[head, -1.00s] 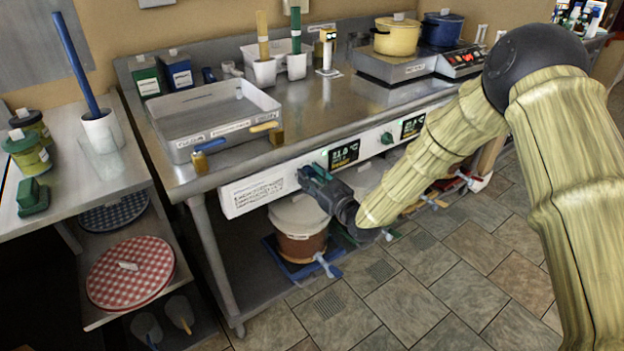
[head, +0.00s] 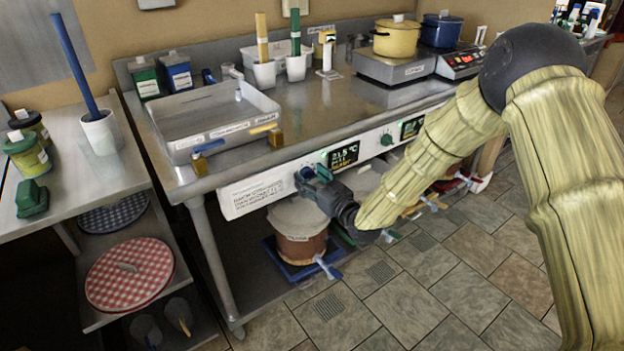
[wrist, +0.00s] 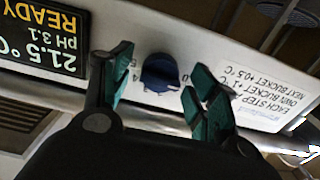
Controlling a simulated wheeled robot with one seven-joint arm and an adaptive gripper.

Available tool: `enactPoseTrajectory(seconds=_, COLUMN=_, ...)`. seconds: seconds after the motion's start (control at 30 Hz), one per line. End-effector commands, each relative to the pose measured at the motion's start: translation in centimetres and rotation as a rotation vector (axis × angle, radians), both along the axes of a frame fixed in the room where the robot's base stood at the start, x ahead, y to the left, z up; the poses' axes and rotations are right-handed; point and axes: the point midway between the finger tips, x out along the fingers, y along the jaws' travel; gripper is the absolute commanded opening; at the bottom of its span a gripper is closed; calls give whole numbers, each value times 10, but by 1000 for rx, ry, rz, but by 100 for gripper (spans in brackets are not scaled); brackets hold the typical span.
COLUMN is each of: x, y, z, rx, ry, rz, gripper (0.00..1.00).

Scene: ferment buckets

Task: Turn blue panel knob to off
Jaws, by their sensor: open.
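The blue knob (wrist: 160,72) sits on the white panel (wrist: 135,25), between a black display and a printed label in the wrist view. Numbers are printed around it, partly covered by the fingers. My gripper (wrist: 158,75) is open, with one teal fingertip on each side of the knob. Gaps show between the fingers and the knob, so I see no grip on it. In the head view, my gripper (head: 308,176) is at the panel front beside the left display (head: 343,156), largely covering the knob.
A green knob (head: 386,139) and another display (head: 412,128) are farther right on the panel. A lidded bucket (head: 299,228) stands below my gripper on a blue tray. The steel counter (head: 310,118) overhangs the panel. Tiled floor in front is clear.

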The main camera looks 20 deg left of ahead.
Motion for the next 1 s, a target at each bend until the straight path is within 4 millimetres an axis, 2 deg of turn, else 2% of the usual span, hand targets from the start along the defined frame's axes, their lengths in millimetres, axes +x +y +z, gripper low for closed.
enactPoseTrajectory(seconds=0.23, x=-8, y=-11, z=0, rx=1, ry=1, rz=-1, gripper=59)
enactPoseTrajectory(seconds=0.7, x=-58, y=-75, z=0, rx=0, ry=1, rz=-1, gripper=59)
enactPoseTrajectory(seconds=1.0, x=-73, y=-94, z=0, rx=0, ry=1, rz=0, gripper=59)
